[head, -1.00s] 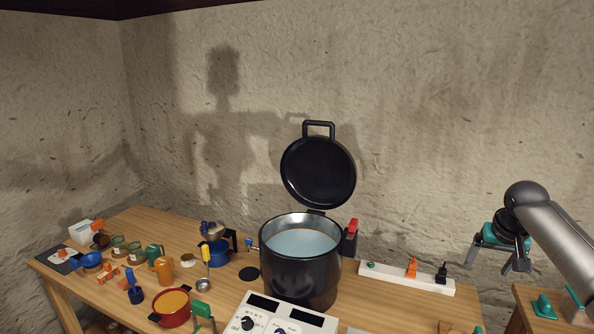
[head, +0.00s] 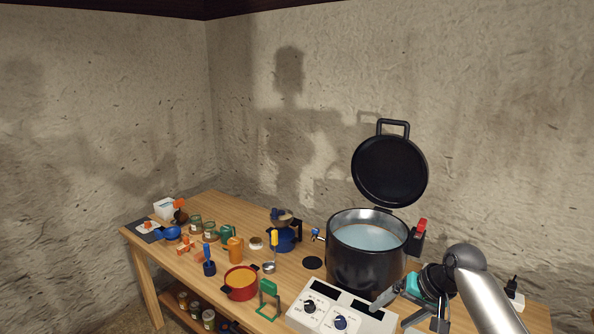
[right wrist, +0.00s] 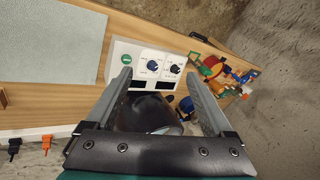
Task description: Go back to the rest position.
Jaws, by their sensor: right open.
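My right gripper (head: 410,312) is in the lower right of the head view, in front of the large black pot (head: 350,262) and over the table's front right part. Its fingers are apart with nothing between them. In the right wrist view the open fingers (right wrist: 158,85) frame the white control panel (right wrist: 150,62) and part of the dark pot. The pot holds pale liquid, and its black lid (head: 390,170) stands raised behind it. My left gripper is not in view.
On the wooden table (head: 215,278) stand a red pot (head: 240,284), an orange mug (head: 235,249), a blue pot (head: 284,240) and several small jars and tools toward the left. A grey mat (right wrist: 50,40) shows in the right wrist view. The table's left floor side is free.

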